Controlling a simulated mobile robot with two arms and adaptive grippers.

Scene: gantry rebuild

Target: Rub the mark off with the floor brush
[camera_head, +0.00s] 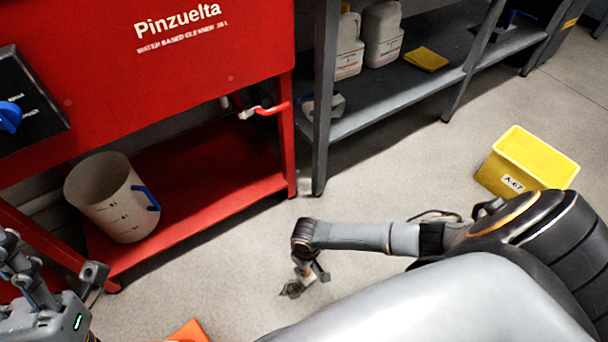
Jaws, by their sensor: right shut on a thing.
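My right gripper (310,273) hangs low over the grey floor in the middle of the view, its arm coming in from the right. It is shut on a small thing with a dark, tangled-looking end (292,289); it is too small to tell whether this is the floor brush. My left gripper (58,275) is at the lower left edge, in front of the red frame. Its fingers stand apart with nothing seen between them. No mark can be made out on the visible floor; my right arm hides part of it.
A red wash unit (230,187) with a beaker-like bucket (108,200) on its shelf stands left. A grey shelf (385,95) holds jugs (382,35) and a yellow cloth (426,58). A yellow bin (527,163) stands right. An orange thing (188,333) is at the bottom edge.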

